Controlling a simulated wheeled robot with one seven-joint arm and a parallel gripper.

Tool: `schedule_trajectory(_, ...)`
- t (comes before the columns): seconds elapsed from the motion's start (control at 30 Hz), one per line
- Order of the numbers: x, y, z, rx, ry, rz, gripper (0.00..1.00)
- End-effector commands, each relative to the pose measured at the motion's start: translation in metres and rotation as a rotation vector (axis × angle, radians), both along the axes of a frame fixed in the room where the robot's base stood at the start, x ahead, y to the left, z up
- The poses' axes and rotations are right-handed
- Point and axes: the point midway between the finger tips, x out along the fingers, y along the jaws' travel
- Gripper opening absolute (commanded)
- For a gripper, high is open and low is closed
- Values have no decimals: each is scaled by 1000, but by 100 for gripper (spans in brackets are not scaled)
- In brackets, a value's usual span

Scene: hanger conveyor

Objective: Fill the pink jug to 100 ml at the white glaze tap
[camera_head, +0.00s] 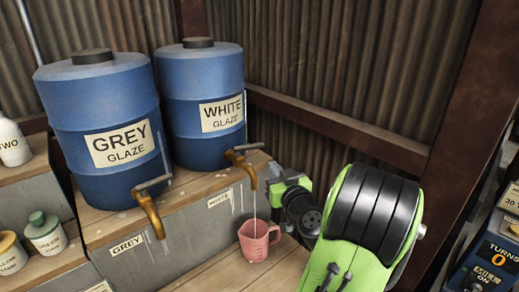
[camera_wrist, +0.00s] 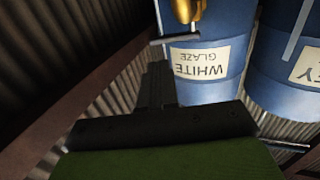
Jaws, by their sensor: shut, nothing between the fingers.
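The pink jug (camera_head: 256,242) stands upright on the wooden ledge below the white glaze tap (camera_head: 251,174). A thin pale stream runs from the tap's spout down into the jug. The liquid level and any markings cannot be made out. The tap's lever (camera_head: 244,148) points sideways; it also shows in the wrist view (camera_wrist: 175,41). The blue white glaze drum (camera_head: 202,128) stands behind the tap. My gripper (camera_head: 274,170) is just right of the tap, above and right of the jug. In the wrist view its dark fingers (camera_wrist: 156,72) are together and empty, close to the lever.
The grey glaze drum (camera_head: 97,150) and its tap (camera_head: 151,210) stand to the left. Stain bottles (camera_head: 45,235) sit on the far-left shelves. Corrugated walls close off the back.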

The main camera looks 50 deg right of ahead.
Motion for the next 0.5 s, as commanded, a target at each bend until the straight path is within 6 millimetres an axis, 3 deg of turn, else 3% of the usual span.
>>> schedule_trajectory(0.3, 59, -36, 5, 1, -2, 4, 0)
schedule_trajectory(0.5, 77, -48, 3, 1, -2, 2, 0)
